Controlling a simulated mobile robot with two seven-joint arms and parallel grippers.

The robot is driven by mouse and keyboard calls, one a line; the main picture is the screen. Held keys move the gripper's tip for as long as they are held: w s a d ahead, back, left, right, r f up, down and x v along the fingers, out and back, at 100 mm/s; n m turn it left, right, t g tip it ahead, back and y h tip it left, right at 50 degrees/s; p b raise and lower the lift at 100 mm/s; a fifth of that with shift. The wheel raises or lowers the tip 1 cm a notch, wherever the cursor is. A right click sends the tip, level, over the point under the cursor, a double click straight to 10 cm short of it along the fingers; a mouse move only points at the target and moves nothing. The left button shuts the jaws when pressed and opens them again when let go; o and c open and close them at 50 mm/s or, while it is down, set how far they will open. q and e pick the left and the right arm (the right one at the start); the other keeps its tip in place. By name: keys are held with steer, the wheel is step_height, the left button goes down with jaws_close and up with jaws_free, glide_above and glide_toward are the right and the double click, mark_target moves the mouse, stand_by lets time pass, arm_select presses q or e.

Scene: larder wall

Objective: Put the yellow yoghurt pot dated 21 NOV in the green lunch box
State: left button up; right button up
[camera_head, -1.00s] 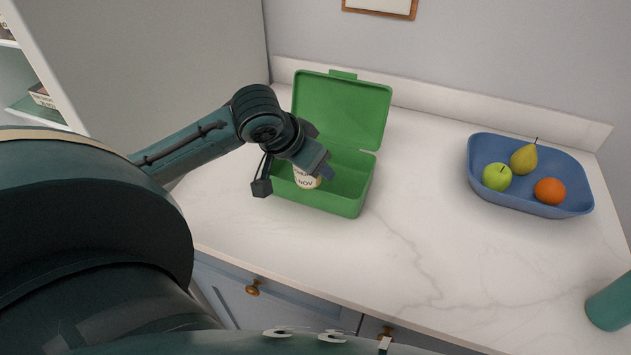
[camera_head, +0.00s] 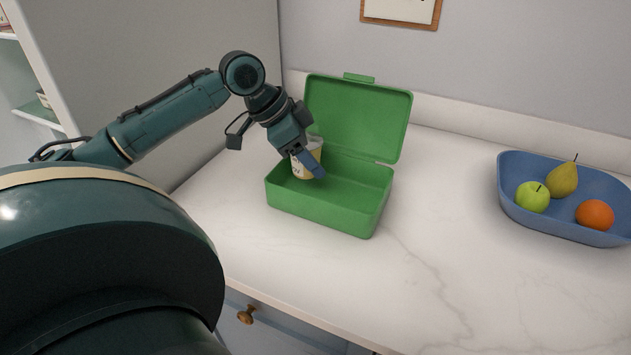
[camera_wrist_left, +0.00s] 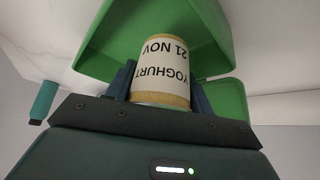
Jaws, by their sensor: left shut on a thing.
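The yoghurt pot (camera_head: 299,168) is white and yellow. In the left wrist view its label (camera_wrist_left: 161,66) reads YOGHURT 21 NOV, upside down. My left gripper (camera_head: 308,163) is shut on the pot, with a finger on each side of it. It holds the pot over the left part of the green lunch box (camera_head: 330,205), whose lid stands open at the back. The pot's base is partly hidden, so I cannot tell whether it touches the box floor. The lunch box also shows behind the pot in the left wrist view (camera_wrist_left: 100,45). My right gripper is not in view.
A blue bowl (camera_head: 540,222) with a green apple (camera_head: 531,197), a pear (camera_head: 562,181) and an orange (camera_head: 595,215) stands on the right. The marble counter (camera_head: 440,240) between box and bowl is clear. Shelves (camera_head: 42,112) are at the far left.

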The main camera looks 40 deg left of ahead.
mark_target(311, 174)
arm_select(q)
steer(key=shift+f, duration=2.4)
steer(key=o, duration=1)
steer(key=shift+r, duration=0.1)
steer(key=v, duration=1.2)
steer(key=shift+d, duration=0.1)
